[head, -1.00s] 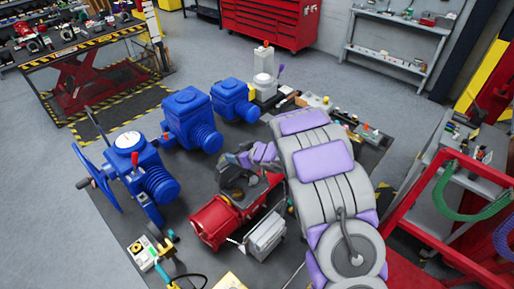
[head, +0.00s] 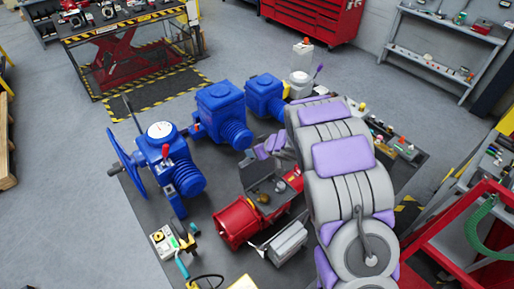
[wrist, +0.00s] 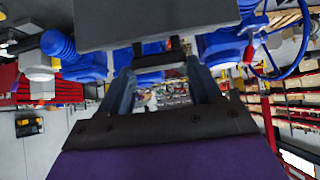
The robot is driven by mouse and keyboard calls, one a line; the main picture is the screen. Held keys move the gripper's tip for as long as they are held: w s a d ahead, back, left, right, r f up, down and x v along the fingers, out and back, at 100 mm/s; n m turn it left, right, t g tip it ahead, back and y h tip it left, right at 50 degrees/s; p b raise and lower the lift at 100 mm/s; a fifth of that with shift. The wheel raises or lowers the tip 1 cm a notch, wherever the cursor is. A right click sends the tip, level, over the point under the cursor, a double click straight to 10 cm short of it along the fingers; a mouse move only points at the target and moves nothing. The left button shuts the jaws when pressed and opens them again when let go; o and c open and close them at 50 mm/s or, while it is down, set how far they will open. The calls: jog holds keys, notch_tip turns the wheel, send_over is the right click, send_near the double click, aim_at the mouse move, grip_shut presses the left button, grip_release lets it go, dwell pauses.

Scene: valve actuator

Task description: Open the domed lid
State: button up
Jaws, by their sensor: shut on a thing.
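The red actuator (head: 234,222) lies on the dark bench top in the head view, left of my arm. Behind its red body a dark grey lid-like part (head: 257,168) stands tilted up over dark round parts; its dome shape is hard to make out. My gripper (head: 272,147) is at the top of this part, partly hidden by my arm. In the wrist view a flat grey plate (wrist: 155,22) fills the top, with a dark bar-like piece below it between the fingers of my gripper (wrist: 160,68). The gripper is shut on what seems to be the lid's edge or handle; the exact contact is unclear.
Blue valve actuators (head: 220,112) stand left and behind, one with a handwheel (head: 126,163). A silver box (head: 287,242) lies right of the red body. Small parts and a yellow-topped item (head: 243,283) sit near the front. A red frame (head: 470,235) stands at right.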

jog(key=o, duration=1.5)
jog(key=shift+d, duration=0.1)
jog(key=shift+r, duration=0.15)
jog(key=v, duration=1.7)
jog(key=shift+c, duration=0.2)
